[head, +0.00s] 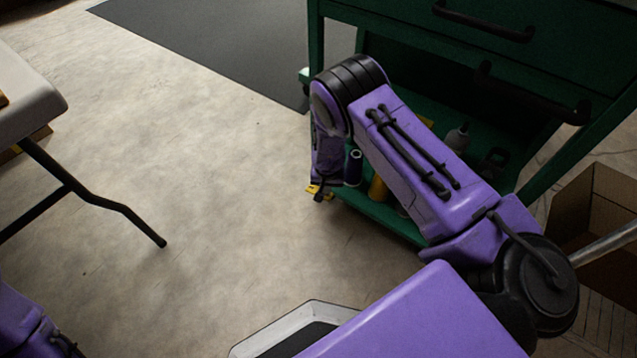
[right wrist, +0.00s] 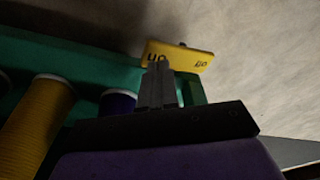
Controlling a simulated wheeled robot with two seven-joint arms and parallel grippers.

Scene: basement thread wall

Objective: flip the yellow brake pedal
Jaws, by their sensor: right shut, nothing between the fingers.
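The yellow brake pedal (right wrist: 182,56) shows in the right wrist view at the edge of the green cart, with dark lettering on its face. In the head view a small part of the yellow pedal (head: 313,189) shows beside my right gripper (head: 320,193). My right gripper also shows in the right wrist view (right wrist: 158,68), shut and empty, its fingertips overlapping the pedal's left half. I cannot tell whether they touch it. My left gripper is not in view; only a piece of my left arm shows at the lower left.
The green cart (head: 385,217) carries thread spools, including a dark purple one (head: 353,168) and a yellow one (head: 378,188), and a pale bottle (head: 457,138). A cardboard box (head: 598,200) stands at right, a white table (head: 30,100) at left.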

